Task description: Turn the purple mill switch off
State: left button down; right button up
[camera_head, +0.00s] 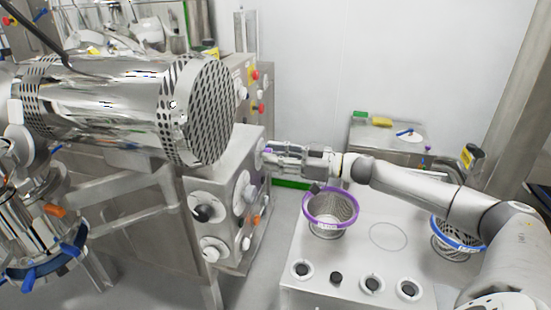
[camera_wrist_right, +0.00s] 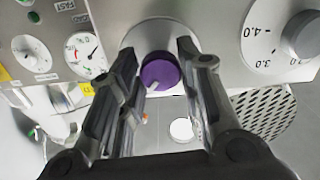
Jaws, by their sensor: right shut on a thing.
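The purple mill switch (camera_wrist_right: 160,72) is a round knob on a grey metal panel, in the middle of the right wrist view. A pale pointer mark on it points down and to the left. My right gripper (camera_wrist_right: 157,62) has one finger on each side of the knob and is shut on it. In the head view my right gripper (camera_head: 272,152) reaches from the right to the side of the metal control box (camera_head: 232,150). There the switch is mostly hidden by the fingers. My left gripper is not in view.
A large steel cylinder with a perforated end (camera_head: 208,110) hangs over the box's left side. A cart (camera_head: 350,262) with a purple-rimmed basket (camera_head: 331,193) and a blue-rimmed basket (camera_head: 452,238) stands below my right arm. Gauges (camera_wrist_right: 83,50) and a numbered dial (camera_wrist_right: 300,36) flank the switch.

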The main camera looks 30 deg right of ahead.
jog(key=shift+w+n+b, duration=0.1)
jog(key=shift+n+b, duration=5.3)
jog(key=shift+n, duration=3)
jog(key=o, duration=1)
jog(key=shift+o, duration=0.2)
jog(key=shift+d, duration=0.1)
jog(key=shift+r, duration=0.2)
